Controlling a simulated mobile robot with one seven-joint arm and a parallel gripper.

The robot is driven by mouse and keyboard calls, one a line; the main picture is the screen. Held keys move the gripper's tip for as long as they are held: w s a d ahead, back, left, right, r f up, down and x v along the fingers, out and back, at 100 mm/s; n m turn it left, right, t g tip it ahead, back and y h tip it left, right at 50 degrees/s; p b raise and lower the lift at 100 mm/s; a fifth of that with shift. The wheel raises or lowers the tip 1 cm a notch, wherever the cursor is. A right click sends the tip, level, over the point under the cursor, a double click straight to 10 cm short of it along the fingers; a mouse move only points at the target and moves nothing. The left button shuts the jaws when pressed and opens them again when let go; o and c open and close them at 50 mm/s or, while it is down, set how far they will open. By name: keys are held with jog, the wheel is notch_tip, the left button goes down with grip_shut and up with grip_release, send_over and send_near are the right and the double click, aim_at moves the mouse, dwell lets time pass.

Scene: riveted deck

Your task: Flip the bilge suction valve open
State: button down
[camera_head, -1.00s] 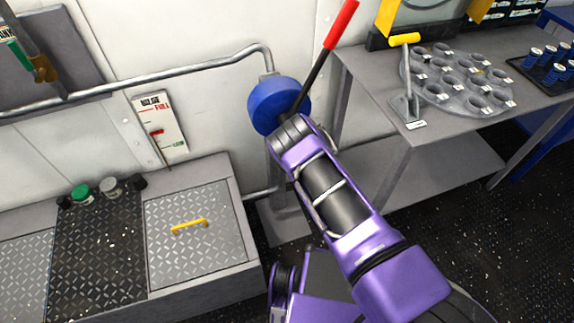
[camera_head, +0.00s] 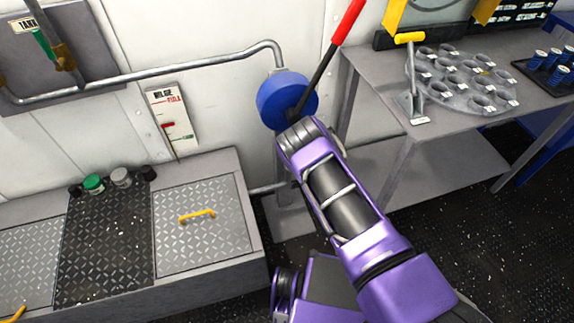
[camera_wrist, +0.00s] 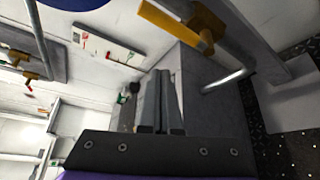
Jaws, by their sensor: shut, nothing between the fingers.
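In the wrist view my gripper (camera_wrist: 161,76) is shut and empty, its two grey fingers side by side. Close beyond it, at the top, is a yellow handle (camera_wrist: 212,14) with a brown part (camera_wrist: 172,26) beside a grey pipe (camera_wrist: 225,80). It looks like a valve lever, apart from my fingers in the picture; no label on it is readable, so I cannot tell whether it is the bilge suction valve. In the head view my purple arm hides that area and my gripper. A brass valve with a green handle (camera_head: 45,44) sits at upper left by a "TANK" label.
A blue round housing (camera_head: 287,98) with a red-gripped lever (camera_head: 347,22) stands behind my arm. A BILGE gauge (camera_head: 172,118) hangs on the wall. A low locker with a yellow-handled hatch (camera_head: 203,236) is at left. A bench (camera_head: 390,92) with a yellow-topped lever (camera_head: 410,38) stands at right.

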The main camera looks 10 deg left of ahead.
jog(key=d, duration=0.1)
jog(key=s+d, duration=0.1)
jog(key=d, duration=0.1)
jog(key=s+d, duration=0.1)
jog(key=shift+s+d, duration=0.25)
